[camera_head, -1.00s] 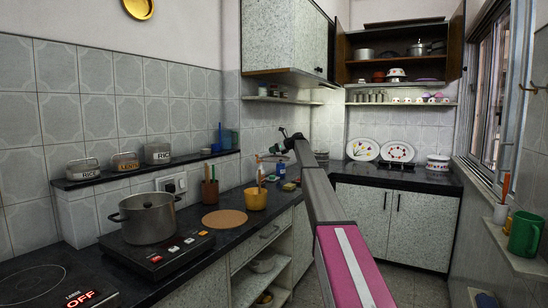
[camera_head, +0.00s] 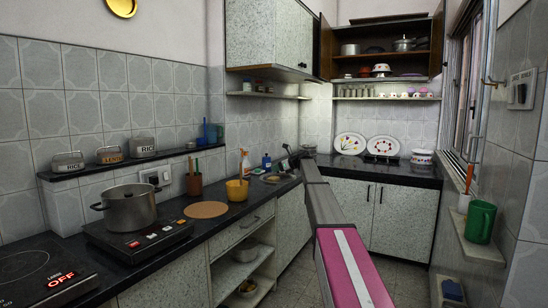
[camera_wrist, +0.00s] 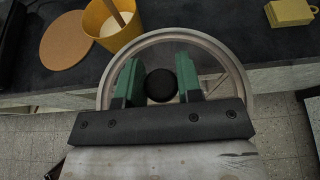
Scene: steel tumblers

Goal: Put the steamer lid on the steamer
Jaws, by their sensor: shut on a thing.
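The steamer lid (camera_wrist: 235,85) is a round clear disc with a pale rim and a dark round knob (camera_wrist: 160,86). My gripper (camera_wrist: 160,80) has its green fingers on either side of the knob and is shut on it. In the head view my gripper (camera_head: 290,162) is small, at the far end of my arm above the back of the counter; the lid is hard to make out there. A steel two-handled pot (camera_head: 132,210), likely the steamer, stands on the portable hob at the left, well away from my gripper.
A yellow cup (camera_head: 237,190) holding a utensil and a round cork mat (camera_head: 206,210) lie between pot and gripper; a brown utensil holder (camera_head: 194,184) stands behind. A spray bottle (camera_head: 245,163) is near my gripper. A shelf with canisters (camera_head: 109,155) runs along the left wall.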

